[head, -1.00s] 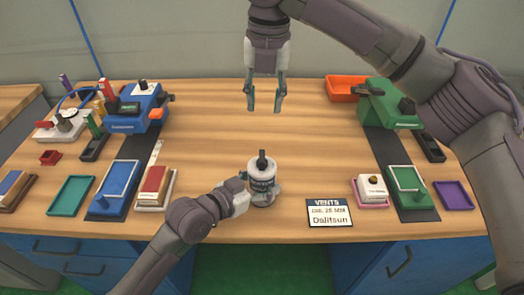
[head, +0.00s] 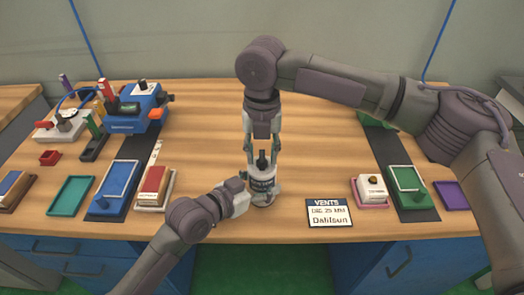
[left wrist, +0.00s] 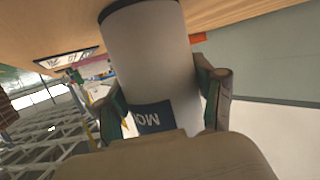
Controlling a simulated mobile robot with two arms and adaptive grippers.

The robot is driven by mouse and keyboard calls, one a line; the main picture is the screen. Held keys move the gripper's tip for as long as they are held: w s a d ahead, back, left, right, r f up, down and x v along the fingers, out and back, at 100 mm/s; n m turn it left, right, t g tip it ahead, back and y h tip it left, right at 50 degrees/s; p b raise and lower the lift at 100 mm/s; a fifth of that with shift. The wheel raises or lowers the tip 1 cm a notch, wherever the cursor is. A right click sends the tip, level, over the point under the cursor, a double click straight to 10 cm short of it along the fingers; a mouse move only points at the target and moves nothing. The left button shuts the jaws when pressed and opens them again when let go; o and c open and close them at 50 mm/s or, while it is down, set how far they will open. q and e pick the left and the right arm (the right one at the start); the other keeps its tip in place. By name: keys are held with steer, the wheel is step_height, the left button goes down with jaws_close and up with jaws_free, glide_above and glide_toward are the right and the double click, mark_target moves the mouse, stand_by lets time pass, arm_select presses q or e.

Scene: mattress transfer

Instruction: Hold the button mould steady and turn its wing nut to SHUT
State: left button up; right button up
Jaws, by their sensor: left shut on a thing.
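The button mould (head: 262,186) is a pale cylinder with a dark label band, standing upright near the table's front middle. It also shows large in the left wrist view (left wrist: 155,50), with a blue label partly hidden by my gripper. My left gripper (head: 254,194) is shut on the mould's side, a finger on each flank. The black wing nut (head: 262,158) sticks up from the mould's top. My right gripper (head: 262,164) points straight down over it, open, with a finger on either side. I cannot tell whether its fingers touch the nut.
A blue press (head: 138,110) and several small trays stand at left. A white block on a pink tray (head: 371,189) and a green tray (head: 408,180) are at right. The table's back middle is clear.

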arm_select(q)
steer(key=shift+r, duration=0.1)
arm_select(e)
steer(key=shift+c, duration=0.3)
jaws_close()
steer(key=shift+m, duration=0.3)
steer(key=m, duration=1.2)
steer(key=shift+m, duration=2.7)
